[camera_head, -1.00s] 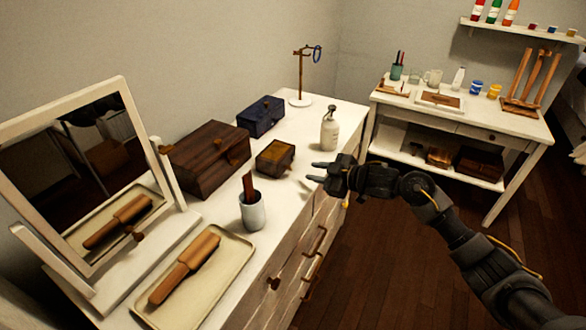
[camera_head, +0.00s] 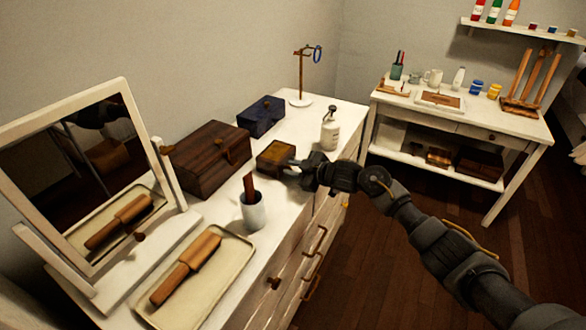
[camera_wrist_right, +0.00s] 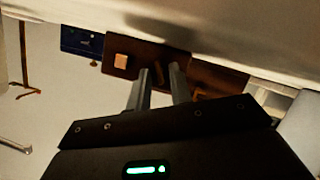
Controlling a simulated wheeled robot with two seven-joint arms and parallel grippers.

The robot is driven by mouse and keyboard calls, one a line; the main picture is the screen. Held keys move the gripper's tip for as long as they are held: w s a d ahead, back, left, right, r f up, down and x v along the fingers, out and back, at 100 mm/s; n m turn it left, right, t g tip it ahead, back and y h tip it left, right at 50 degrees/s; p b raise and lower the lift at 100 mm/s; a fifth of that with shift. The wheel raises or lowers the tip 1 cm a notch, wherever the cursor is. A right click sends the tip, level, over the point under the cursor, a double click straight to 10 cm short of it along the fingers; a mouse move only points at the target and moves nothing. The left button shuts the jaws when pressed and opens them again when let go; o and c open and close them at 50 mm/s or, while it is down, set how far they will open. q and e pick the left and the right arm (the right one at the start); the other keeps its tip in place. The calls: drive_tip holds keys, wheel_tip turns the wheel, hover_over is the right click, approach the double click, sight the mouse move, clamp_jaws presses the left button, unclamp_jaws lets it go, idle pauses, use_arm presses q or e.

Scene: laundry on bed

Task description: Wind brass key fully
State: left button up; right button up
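A small brown wooden box (camera_head: 276,158) with a lighter top sits on the white dresser; I take it to be the one with the key. My right gripper (camera_head: 291,165) is at its right front side, fingers pointing at it. In the right wrist view the two fingers (camera_wrist_right: 160,72) are apart, with dark brown wood beyond their tips. I cannot make out the brass key; it is likely hidden by the fingers or too dark. Whether the fingers touch the box or key is unclear. My left gripper is not in view.
On the dresser (camera_head: 318,107) stand a large brown chest (camera_head: 207,160), a blue box (camera_head: 261,115), a pump bottle (camera_head: 330,132), a cup (camera_head: 253,211), a tray with a brush (camera_head: 187,266) and a mirror (camera_head: 85,165). A desk (camera_head: 480,118) stands to the right.

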clamp_jaws()
drive_tip(key=shift+w+r+m+g+p, duration=0.1)
drive_tip(key=shift+r+m+g+p, duration=0.1)
drive_tip(key=shift+m+g+p, duration=0.35)
drive_tip(key=shift+m+y+p, duration=0.4)
drive_tip(key=shift+m+p, duration=0.05)
drive_tip(key=shift+m, duration=0.1)
drive_tip(key=shift+w+d+f+m+g, duration=0.1)
drive_tip(key=shift+w+m+g, duration=0.05)
drive_tip(key=shift+m+g, duration=0.35)
drive_tip(key=shift+m+g+y+b, duration=0.35)
drive_tip(key=shift+m+g+y, duration=0.15)
drive_tip(key=shift+m, duration=0.2)
